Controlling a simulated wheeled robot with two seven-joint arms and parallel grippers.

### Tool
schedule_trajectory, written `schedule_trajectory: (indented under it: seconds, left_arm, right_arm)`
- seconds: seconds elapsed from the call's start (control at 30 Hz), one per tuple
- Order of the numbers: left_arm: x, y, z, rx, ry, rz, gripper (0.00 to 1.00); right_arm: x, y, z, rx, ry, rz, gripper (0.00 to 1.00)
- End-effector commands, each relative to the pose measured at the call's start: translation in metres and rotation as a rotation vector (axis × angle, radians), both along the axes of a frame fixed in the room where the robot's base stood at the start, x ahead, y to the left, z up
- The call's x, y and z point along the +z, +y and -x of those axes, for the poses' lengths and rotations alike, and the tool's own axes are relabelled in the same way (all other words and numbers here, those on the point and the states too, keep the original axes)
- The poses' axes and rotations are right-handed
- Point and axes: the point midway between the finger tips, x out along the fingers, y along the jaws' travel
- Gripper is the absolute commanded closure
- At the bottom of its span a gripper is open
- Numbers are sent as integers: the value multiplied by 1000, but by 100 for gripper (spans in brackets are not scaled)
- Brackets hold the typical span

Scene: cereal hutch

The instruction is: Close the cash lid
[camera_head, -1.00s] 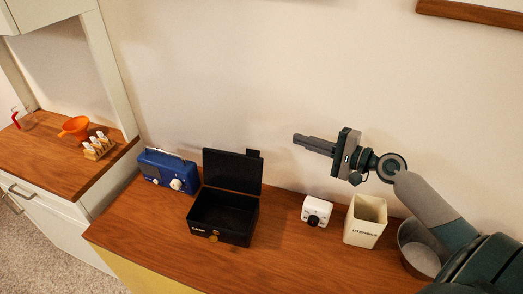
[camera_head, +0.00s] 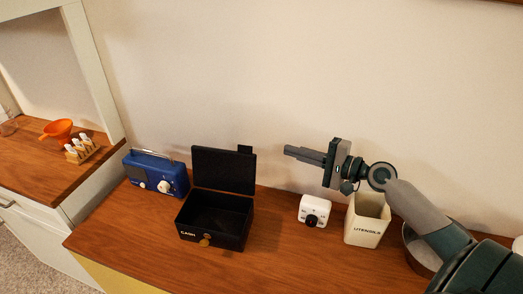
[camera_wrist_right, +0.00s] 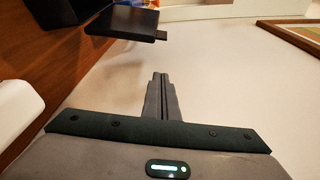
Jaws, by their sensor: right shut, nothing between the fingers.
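The black cash box (camera_head: 215,242) stands on the wooden counter, marked CASH, with a round brass-coloured lock on its front. Its lid (camera_head: 224,171) stands open and upright at the back, and the inside looks empty. The lid also shows in the right wrist view (camera_wrist_right: 122,23), ahead and to the left of the fingers. My right gripper (camera_head: 289,151) is shut and empty, raised above the counter to the right of the lid and apart from it. Its closed fingers show in the right wrist view (camera_wrist_right: 160,80). My left gripper is not in view.
A blue radio (camera_head: 156,173) stands just left of the box. A white timer-like cube (camera_head: 314,210), a cream utensils holder (camera_head: 366,222) and a metal pot (camera_head: 417,250) stand to the right. The counter (camera_head: 270,240) is clear between box and cube.

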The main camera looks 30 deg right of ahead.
Motion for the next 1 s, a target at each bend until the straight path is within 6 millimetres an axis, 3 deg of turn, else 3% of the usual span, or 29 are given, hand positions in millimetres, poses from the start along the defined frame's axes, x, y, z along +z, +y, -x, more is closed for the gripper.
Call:
schedule_trajectory:
  seconds: [0.43,1.0]
  left_arm:
    - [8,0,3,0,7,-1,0]
    - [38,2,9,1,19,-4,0]
  right_arm:
    - [1,7,-14,0,0,-1,100]
    - [-4,41,-78,-1,-1,-3,100]
